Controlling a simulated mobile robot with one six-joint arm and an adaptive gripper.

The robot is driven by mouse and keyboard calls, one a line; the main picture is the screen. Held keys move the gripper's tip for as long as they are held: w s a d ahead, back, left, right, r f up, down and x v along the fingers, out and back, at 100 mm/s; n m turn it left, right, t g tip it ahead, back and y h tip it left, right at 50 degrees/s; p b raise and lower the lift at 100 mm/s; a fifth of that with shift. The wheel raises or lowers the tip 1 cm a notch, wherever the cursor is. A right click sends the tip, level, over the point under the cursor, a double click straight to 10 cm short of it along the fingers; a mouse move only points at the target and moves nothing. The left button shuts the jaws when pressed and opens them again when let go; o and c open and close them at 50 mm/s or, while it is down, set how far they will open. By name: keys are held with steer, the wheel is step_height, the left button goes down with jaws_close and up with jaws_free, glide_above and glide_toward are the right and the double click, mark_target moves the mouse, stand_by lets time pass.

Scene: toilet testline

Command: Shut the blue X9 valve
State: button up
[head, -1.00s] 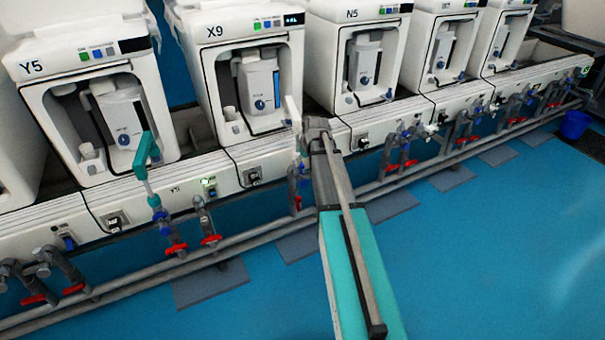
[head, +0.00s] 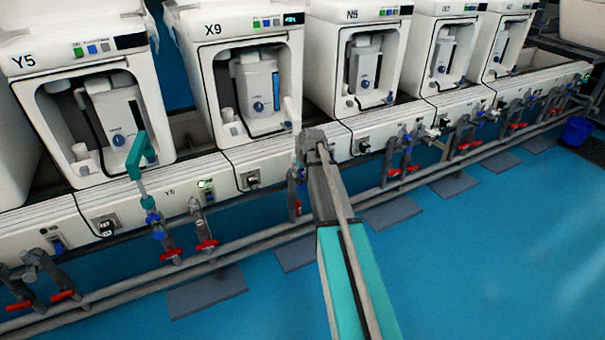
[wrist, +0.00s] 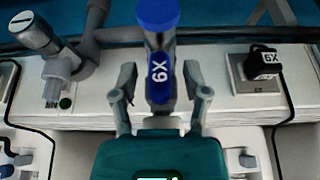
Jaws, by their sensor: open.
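The blue X9 valve (wrist: 158,16) stands upright in the middle of the wrist view, its white label upside down. My gripper (wrist: 159,82) is open, with one finger on each side of the valve's labelled part and its teal body just below. A gap shows on the left; on the right I cannot tell if the finger touches. In the head view the X9 machine (head: 238,22) is left of centre. A blue part (head: 300,184) shows on the pipework below and right of it, beside my arm, which hides my gripper there.
Red-handled valves (head: 207,245) line the pipes. The blue floor (head: 480,260) is clear at right.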

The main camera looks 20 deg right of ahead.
steer(key=shift+c, duration=0.3)
jaws_close()
steer(key=shift+d, duration=0.1)
